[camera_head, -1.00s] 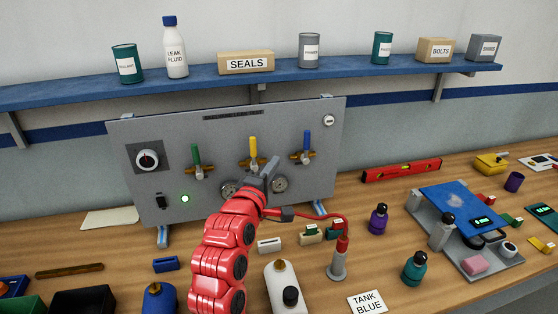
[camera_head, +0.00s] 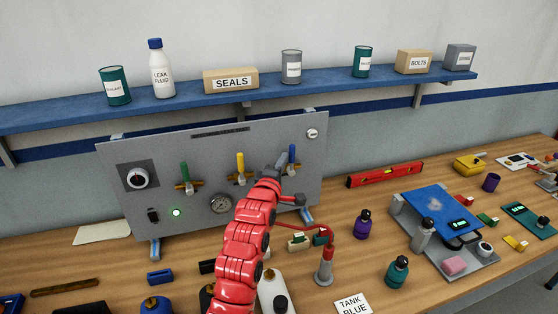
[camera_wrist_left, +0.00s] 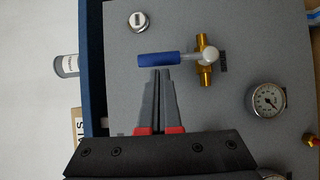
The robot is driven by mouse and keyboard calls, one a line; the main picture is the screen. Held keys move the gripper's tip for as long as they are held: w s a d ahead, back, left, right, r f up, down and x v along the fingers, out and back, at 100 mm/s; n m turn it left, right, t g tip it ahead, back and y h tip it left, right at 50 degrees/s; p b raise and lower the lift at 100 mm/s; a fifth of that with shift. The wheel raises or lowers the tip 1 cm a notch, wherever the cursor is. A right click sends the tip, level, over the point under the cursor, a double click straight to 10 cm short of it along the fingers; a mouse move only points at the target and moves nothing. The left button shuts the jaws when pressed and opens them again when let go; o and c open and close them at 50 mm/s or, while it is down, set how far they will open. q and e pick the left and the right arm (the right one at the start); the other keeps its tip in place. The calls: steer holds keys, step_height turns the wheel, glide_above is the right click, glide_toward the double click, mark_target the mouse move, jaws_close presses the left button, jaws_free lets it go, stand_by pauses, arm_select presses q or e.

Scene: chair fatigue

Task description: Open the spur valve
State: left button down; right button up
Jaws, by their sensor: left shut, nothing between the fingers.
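A grey upright panel (camera_head: 115,205) carries three valves, with a green handle (camera_head: 184,172), a yellow handle (camera_head: 240,162) and a blue handle (camera_head: 292,155). All three handles stand roughly upright; no name for a valve can be read. My left gripper (camera_head: 279,170) is just left of the blue handle in the head view. In the left wrist view the shut, empty fingers (camera_wrist_left: 157,73) end right beside the blue lever (camera_wrist_left: 158,60); I cannot tell whether they touch. The blue valve's brass body (camera_wrist_left: 205,60) shows there too. My right gripper is not in view.
A gauge (camera_head: 221,204) sits low on the panel; another shows in the wrist view (camera_wrist_left: 268,100). A blue shelf (camera_head: 180,107) with cans and boxes runs above the panel. Bottles and a red-hosed device (camera_head: 325,265) stand on the bench below my arm.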

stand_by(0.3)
arm_select(q)
steer(key=shift+d+m+b, duration=0.2)
steer(key=shift+m+b, duration=0.1)
steer(key=shift+b, duration=0.15)
